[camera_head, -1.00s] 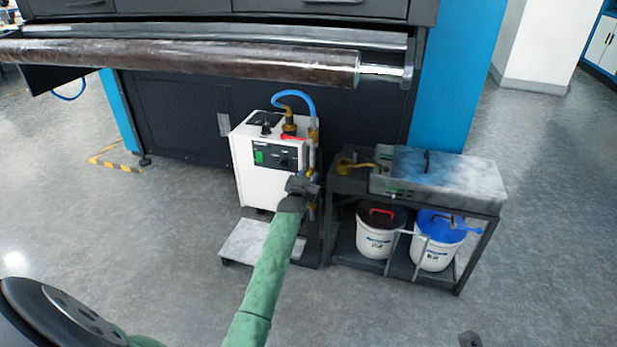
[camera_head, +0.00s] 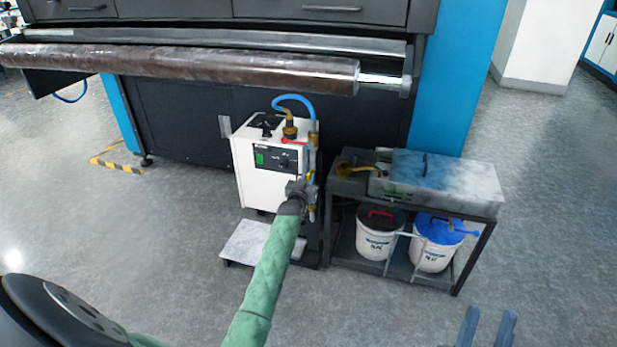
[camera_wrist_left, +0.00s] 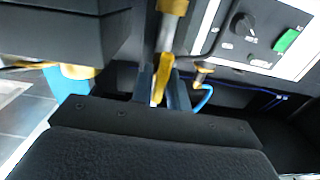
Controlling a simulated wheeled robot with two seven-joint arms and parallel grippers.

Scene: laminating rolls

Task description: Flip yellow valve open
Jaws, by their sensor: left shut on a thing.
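The yellow valve (camera_wrist_left: 161,84) shows in the left wrist view as a yellow lever below a metal pipe fitting, between the fingers of my left gripper (camera_wrist_left: 163,90). That gripper is shut on the lever. In the head view my left gripper (camera_head: 297,188) is at the lower right front of the white machine (camera_head: 264,165), beside its vertical pipe, and hides most of the valve. My right gripper (camera_head: 486,325) is at the bottom right of the head view, fingers apart and empty, over the floor.
A dark cart (camera_head: 346,190) stands right of the machine, holding a metal box (camera_head: 455,180) and white buckets with a dark lid (camera_head: 374,245) and a blue lid (camera_head: 432,255). A large brown roll (camera_head: 200,68) spans behind. A low step (camera_head: 250,240) lies in front.

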